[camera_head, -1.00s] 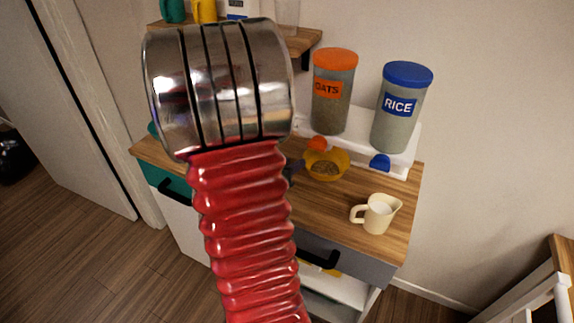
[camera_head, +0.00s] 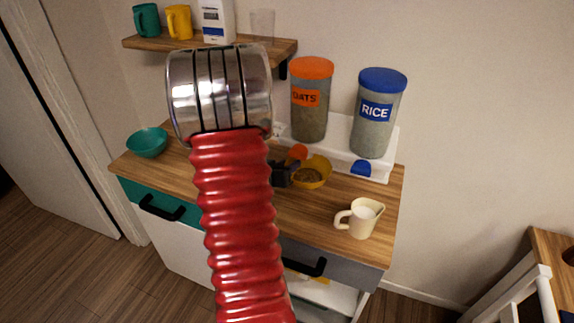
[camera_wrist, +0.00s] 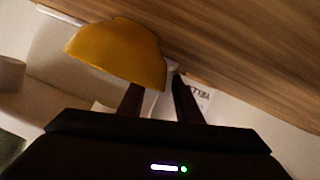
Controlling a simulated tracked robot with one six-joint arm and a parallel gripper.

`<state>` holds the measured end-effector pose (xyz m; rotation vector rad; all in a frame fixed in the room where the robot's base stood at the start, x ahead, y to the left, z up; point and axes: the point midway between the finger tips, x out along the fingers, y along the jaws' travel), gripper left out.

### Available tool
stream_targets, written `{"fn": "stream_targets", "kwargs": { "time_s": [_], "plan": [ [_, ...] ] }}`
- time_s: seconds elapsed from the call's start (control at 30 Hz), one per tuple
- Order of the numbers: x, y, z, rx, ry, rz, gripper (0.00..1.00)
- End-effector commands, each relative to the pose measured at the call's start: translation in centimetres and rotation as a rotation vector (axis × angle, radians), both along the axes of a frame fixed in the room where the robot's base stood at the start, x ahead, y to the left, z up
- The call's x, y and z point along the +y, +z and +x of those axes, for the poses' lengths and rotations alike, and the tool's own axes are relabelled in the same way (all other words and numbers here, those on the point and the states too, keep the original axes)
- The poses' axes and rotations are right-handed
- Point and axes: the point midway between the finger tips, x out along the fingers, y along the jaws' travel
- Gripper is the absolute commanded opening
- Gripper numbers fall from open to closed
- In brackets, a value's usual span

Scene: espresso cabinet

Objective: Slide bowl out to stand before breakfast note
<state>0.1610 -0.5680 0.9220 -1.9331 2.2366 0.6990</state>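A yellow bowl (camera_head: 322,166) stands upright on the wooden counter, in front of the white riser; something brown and grainy shows in it. In the wrist view the bowl (camera_wrist: 115,48) appears upside down. My dark gripper (camera_head: 284,173) is low at the bowl's left side. In the wrist view its two fingers (camera_wrist: 155,90) are apart, with the bowl's edge reaching between them; contact cannot be told. A white card (camera_wrist: 203,98) with dark print shows beyond the right finger; whether it is the breakfast note is unclear. No note is readable in the head view.
A cream jug (camera_head: 361,220) stands at the front right of the counter. The riser (camera_head: 341,139) bears an oats jar (camera_head: 311,98) and a rice jar (camera_head: 375,118). A teal bowl (camera_head: 147,143) stands at the left. A shelf (camera_head: 150,42) is above. My red arm hides the middle counter.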

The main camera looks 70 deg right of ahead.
Motion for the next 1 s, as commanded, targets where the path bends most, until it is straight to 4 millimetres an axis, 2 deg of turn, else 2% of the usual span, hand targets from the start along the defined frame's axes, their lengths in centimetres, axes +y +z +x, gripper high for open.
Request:
{"fn": "stream_targets", "kwargs": {
  "time_s": [0.1, 0.53, 1.0],
  "plan": [
    [0.02, 0.02, 0.0, 0.0, 0.0, 0.0, 0.31],
    [0.04, 0.0, -0.02, 0.0, 0.0, 0.001, 0.0],
    [0.13, -0.12, -0.04, 0.0, -0.001, 0.003, 0.0]
  ]
}}
